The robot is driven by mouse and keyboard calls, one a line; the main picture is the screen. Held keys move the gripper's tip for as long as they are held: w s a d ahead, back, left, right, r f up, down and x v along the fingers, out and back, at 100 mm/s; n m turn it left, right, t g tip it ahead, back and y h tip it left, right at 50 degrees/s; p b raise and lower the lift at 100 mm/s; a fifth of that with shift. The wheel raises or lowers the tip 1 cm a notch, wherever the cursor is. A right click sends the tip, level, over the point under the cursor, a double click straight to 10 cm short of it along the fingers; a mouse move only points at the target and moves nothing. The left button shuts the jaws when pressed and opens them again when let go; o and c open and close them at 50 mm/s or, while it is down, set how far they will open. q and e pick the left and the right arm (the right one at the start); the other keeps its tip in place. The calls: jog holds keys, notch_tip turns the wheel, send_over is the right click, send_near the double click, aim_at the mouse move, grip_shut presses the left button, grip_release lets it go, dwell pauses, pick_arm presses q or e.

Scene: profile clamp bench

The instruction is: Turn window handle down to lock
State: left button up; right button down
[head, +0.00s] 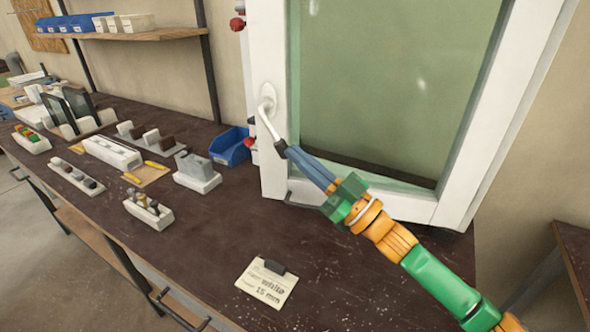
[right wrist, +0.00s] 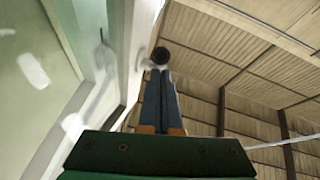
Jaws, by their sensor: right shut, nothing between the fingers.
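The white window handle (head: 267,112) sits on the left stile of the white window frame (head: 268,168). Its lever slants downward and a little right, ending in a dark tip. My right gripper (head: 289,152) is shut and empty, with its blue fingertips right at that dark tip. In the right wrist view the shut fingers (right wrist: 161,78) point at the round dark end of the handle (right wrist: 160,55). Whether they touch it, I cannot tell. My left gripper is not in view.
The window stands on a dark bench (head: 215,240). A blue bin (head: 231,148) is left of it. Profile samples and a grey-white block (head: 197,173) lie further left.

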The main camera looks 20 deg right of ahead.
pick_arm(q)
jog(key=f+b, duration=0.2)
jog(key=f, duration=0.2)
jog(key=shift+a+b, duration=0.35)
jog(key=shift+b, duration=0.05)
pick_arm(e)
jog(key=shift+m+t, duration=0.5)
jog(key=shift+t, duration=0.4)
jog(key=w+a+f, duration=0.2)
jog(key=a, duration=0.1)
jog(key=shift+w+a+f, duration=0.25)
jog(key=shift+w+f, duration=0.05)
jog(key=shift+f, duration=0.1)
pick_arm(q)
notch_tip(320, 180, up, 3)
jog(key=p, duration=0.2)
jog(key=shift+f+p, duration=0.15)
jog(key=shift+p, duration=0.15)
pick_arm(e)
jog(key=s+d+f, duration=0.1)
jog(key=s+d, duration=0.6)
jog(key=s, duration=0.5)
jog(key=shift+s+f, duration=0.25)
jog(key=shift+s, duration=0.1)
